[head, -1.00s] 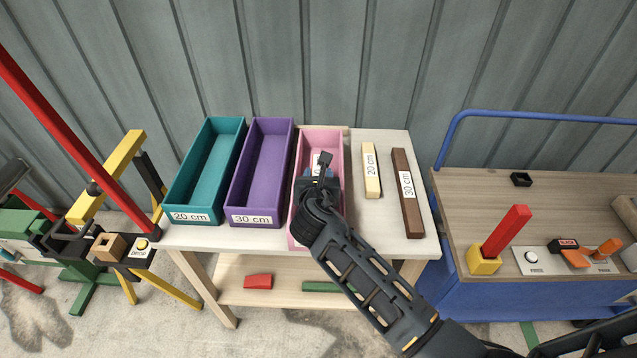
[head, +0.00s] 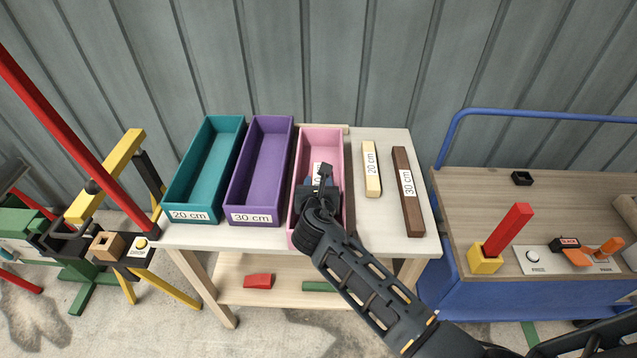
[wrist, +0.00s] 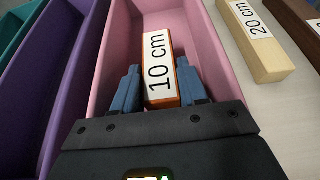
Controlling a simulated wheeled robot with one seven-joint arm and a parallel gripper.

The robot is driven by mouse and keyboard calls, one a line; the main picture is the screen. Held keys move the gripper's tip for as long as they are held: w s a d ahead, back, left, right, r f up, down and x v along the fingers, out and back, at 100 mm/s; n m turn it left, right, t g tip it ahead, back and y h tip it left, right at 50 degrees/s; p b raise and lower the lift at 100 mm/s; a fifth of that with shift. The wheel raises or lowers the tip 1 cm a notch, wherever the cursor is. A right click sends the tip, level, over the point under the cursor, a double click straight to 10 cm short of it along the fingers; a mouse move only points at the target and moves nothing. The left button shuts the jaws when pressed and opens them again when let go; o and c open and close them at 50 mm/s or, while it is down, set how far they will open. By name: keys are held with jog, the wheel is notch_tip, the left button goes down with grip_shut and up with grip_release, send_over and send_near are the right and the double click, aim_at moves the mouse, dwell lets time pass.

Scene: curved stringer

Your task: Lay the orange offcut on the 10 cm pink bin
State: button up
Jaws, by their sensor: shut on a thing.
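The orange offcut (wrist: 177,60) has a white "10 cm" label on its upper face. My gripper (wrist: 158,88) is shut on it, one blue finger on each side. The pink bin (wrist: 215,55) surrounds the offcut in the wrist view. In the head view my gripper (head: 320,187) is over the front half of the pink bin (head: 338,148), and only the offcut's white label (head: 317,170) shows past it. The offcut is over or within the bin's opening; I cannot tell whether it touches the floor. My wrist hides the bin's front end.
A purple bin (head: 285,160) and a teal bin (head: 234,150) stand to the left, both empty. A pale 20 cm block (head: 371,180) and a dark brown 30 cm block (head: 407,200) lie right on the table (head: 385,225). A blue trolley (head: 455,270) stands at the right.

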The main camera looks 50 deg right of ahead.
jog(key=o, duration=1.1)
jog(key=shift+r, duration=0.2)
jog(key=v, duration=0.8)
jog(key=r+v, duration=0.1)
jog(key=v, duration=0.3)
